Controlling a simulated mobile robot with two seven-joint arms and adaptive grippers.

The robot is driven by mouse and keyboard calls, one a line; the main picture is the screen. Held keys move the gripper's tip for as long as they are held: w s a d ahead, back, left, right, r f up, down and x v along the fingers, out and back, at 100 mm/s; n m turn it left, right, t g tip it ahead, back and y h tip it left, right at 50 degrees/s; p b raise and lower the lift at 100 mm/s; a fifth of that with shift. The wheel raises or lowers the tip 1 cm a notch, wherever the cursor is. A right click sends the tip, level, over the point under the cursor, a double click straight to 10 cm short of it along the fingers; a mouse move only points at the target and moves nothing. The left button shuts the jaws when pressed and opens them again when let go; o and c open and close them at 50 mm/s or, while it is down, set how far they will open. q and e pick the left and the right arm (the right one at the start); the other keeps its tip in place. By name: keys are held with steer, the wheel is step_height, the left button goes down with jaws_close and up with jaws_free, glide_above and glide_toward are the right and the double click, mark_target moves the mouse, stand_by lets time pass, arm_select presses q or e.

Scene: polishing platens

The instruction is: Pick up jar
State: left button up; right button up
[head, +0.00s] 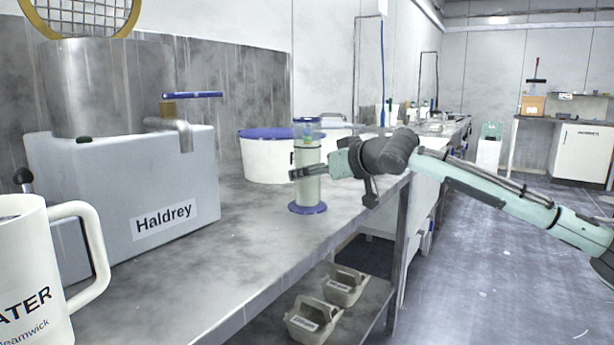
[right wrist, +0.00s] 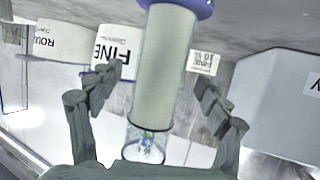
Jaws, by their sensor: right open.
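A tall pale cylindrical jar (head: 307,190) with a clear upper part and blue rims at top and bottom stands upright on the metal bench (head: 235,235). In the right wrist view the jar (right wrist: 165,70) appears upside down. My right gripper (head: 303,173) reaches in from the right at the jar's mid height, with a finger crossing in front of it. In the right wrist view the fingers of my right gripper (right wrist: 157,85) are spread on either side of the jar, with visible gaps. My left gripper is not in view.
A white tub with a blue lid (head: 262,160) stands just behind the jar. A grey Haldrey machine (head: 130,200) and a large white jug (head: 30,275) occupy the left. Small caddies (head: 345,287) sit on the lower shelf. The bench between the machine and jar is clear.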

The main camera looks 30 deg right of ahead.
steer(key=x, duration=0.3)
steer(key=shift+w+f, duration=0.1)
steer(key=shift+c, duration=0.3)
jaws_close()
stand_by(0.3)
